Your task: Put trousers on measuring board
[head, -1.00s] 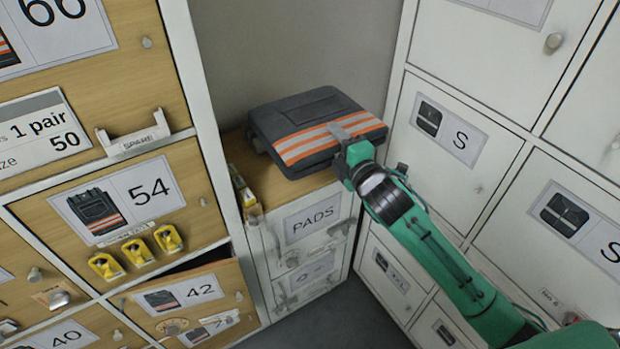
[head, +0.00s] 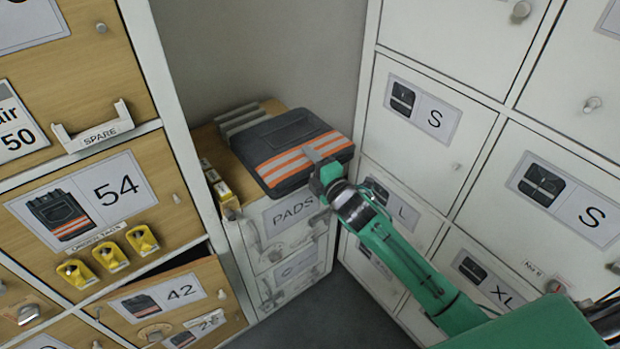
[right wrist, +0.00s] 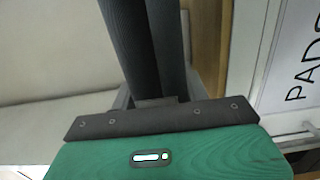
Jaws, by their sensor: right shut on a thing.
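The folded dark grey trousers (head: 285,143) with orange and pale stripes are at the top of the PADS cabinet in the head view. My right gripper (head: 322,166) is shut on their near right edge. The trousers reach over the cabinet's front edge; I cannot tell whether they touch the top below. Grey ridged slats (head: 248,117) show behind them; I cannot tell if these are part of the measuring board. In the right wrist view a dark upright shape fills the middle above my green gripper body. My left gripper is not in view.
The PADS cabinet (head: 290,212) stands in the corner between wooden lockers (head: 130,185) at left and white lockers (head: 425,118) at right. The door marked 42 (head: 168,300) is slightly ajar.

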